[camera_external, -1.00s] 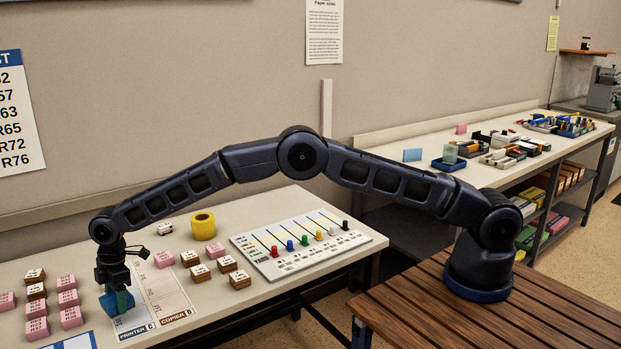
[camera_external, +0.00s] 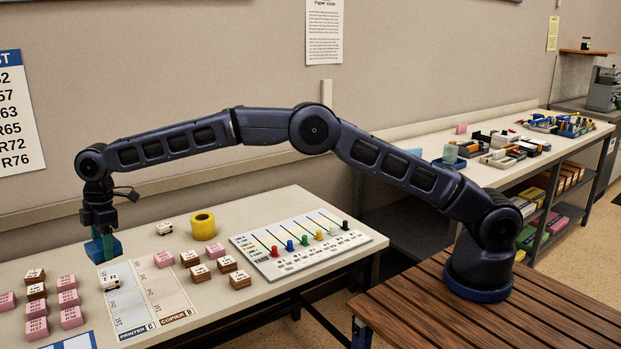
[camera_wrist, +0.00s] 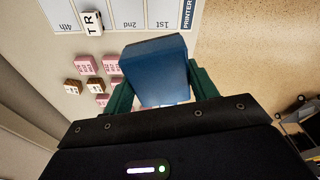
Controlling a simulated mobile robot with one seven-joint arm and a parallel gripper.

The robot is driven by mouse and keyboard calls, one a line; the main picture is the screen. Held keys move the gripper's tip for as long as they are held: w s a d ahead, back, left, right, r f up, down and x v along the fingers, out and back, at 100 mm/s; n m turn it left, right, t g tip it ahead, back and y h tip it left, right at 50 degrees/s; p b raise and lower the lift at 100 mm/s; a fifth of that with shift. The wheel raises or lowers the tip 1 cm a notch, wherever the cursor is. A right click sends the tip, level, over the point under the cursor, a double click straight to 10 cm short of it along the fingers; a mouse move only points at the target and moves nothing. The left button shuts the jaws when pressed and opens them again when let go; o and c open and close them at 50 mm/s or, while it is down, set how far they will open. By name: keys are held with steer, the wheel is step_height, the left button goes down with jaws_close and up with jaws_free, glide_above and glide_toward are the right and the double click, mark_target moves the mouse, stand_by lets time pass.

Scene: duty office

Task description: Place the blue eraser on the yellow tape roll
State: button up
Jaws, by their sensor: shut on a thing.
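The blue eraser (camera_wrist: 155,70) is a blue block held between the green fingers of my gripper (camera_wrist: 160,92) in the wrist view. In the outside view the blue eraser (camera_external: 94,250) shows at the tips of my gripper (camera_external: 104,246), over the left part of the table, and it looks raised above the top. The yellow tape roll (camera_external: 203,226) stands on the table near its back edge, to the right of my gripper and apart from it. The roll is not in the wrist view.
A white TR block (camera_external: 109,282) lies on the printer/copier sheet (camera_external: 155,297). Pink and brown blocks (camera_external: 67,298) stand at the left and in the middle. Another white block (camera_external: 164,228) lies left of the roll. A board with coloured pegs (camera_external: 300,243) lies right.

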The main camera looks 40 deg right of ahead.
steer(key=w+d+r+m, duration=0.1)
steer(key=w+d+r, duration=0.1)
steer(key=w+d, duration=0.6)
steer(key=w+d+r, duration=0.2)
steer(key=w+d, duration=0.6)
steer(key=w, duration=0.1)
step_height(320, 180, up, 3)
steer(key=m, duration=0.2)
glide_above(201, 218)
steer(key=f, duration=1.9)
steer(key=shift+w+d+f, duration=0.1)
steer(key=shift+d+f, duration=0.1)
steer(key=shift+d, duration=0.05)
steer(key=shift+f, duration=0.2)
steer(key=o, duration=1)
steer(key=shift+r, duration=0.1)
